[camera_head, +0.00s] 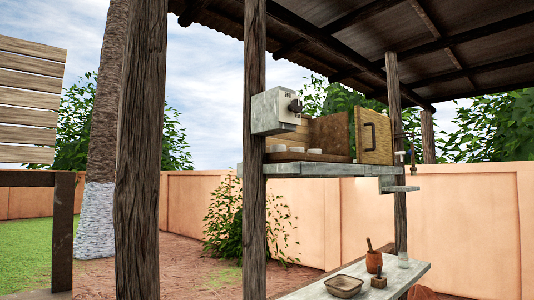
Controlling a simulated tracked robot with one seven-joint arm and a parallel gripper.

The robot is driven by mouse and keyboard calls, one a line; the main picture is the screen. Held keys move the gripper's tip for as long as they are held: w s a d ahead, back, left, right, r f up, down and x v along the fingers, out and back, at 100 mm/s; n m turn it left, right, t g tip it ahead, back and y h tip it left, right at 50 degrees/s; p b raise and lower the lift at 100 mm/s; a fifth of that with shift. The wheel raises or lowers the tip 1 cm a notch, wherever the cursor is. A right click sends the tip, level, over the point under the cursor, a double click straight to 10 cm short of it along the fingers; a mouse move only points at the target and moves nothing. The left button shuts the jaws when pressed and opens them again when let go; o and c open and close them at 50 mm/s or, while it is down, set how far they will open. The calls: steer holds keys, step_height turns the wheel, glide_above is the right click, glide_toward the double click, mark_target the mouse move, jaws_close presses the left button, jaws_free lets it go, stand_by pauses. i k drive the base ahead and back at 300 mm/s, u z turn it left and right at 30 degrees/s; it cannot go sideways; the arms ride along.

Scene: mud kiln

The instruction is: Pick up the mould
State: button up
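On the pale lower bench (393,292) at the bottom right sits a shallow, brownish rectangular dish with a raised rim (343,286), which looks like the mould. I cannot tell for certain that it is the mould. It seems to lie open side up near the left part of the bench. To its right stands a small dark block with a knob on top (379,281). My gripper and arm are not in view.
A brown pot with a stick in it (374,262) and a clear glass (403,260) stand behind on the bench. Above is a grey shelf (330,170) with a wooden box (375,137) and a grey unit (274,112). Wooden posts (254,200) (138,170) rise in front.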

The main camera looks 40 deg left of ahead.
mark_target(273, 149)
steer(key=u, duration=0.45)
steer(key=i, duration=1.2)
steer(key=u, duration=0.75)
steer(key=i, duration=0.55)
steer(key=u, duration=0.15)
steer(key=k, duration=0.95)
steer(key=u, duration=0.2)
steer(key=i, duration=0.95)
steer(key=z, duration=0.15)
